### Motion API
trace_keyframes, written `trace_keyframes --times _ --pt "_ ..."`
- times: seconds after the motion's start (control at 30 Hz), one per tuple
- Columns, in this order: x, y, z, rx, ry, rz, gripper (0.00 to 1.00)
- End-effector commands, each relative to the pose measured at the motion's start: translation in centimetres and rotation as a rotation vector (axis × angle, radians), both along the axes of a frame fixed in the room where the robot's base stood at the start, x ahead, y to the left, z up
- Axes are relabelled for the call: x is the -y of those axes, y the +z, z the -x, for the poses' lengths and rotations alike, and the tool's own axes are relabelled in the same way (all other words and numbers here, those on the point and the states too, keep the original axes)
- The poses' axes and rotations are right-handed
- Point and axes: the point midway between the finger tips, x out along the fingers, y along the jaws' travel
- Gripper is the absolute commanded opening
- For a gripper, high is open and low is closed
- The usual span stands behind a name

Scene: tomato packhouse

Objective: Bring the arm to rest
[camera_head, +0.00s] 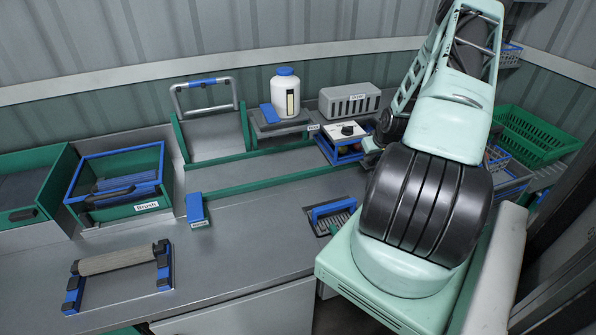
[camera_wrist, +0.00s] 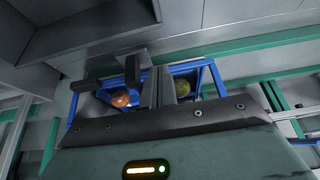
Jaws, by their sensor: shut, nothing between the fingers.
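My arm rises at the right of the head view and bends over. My gripper shows in the wrist view (camera_wrist: 158,86), its two grey fingers together with nothing between them. In the head view the gripper end is mostly hidden behind my own arm, close to a small blue-framed crate (camera_head: 341,153). In the wrist view the fingers overlap the blue frame (camera_wrist: 208,72). An orange-red round fruit (camera_wrist: 121,99) shows to their left and a greenish one (camera_wrist: 182,88) to their right. I cannot tell the gap between fingers and frame.
A blue-edged bin labelled Brush (camera_head: 147,207) and a roller stand (camera_head: 162,270) are at left. Green crates (camera_head: 540,137) are at right.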

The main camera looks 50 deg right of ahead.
Motion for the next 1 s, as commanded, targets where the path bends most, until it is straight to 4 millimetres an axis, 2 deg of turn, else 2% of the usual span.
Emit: trace_keyframes --times 0.03,0.2,0.8,0.9,0.97,1.0 --pt "-0.2 0.9 0.3 -0.001 -0.001 -0.001 0.00" --pt "-0.6 1.7 1.0 0.000 -0.002 -0.001 0.00" --pt "-0.7 1.7 1.1 -0.001 -0.001 -0.001 0.00" --pt "-1.2 1.9 0.2 -0.003 0.016 -0.002 0.00" --pt "-2.2 2.3 -1.2 -0.008 0.042 -0.006 0.00" --pt "-3.2 2.8 -2.6 -0.014 0.066 -0.010 0.00"
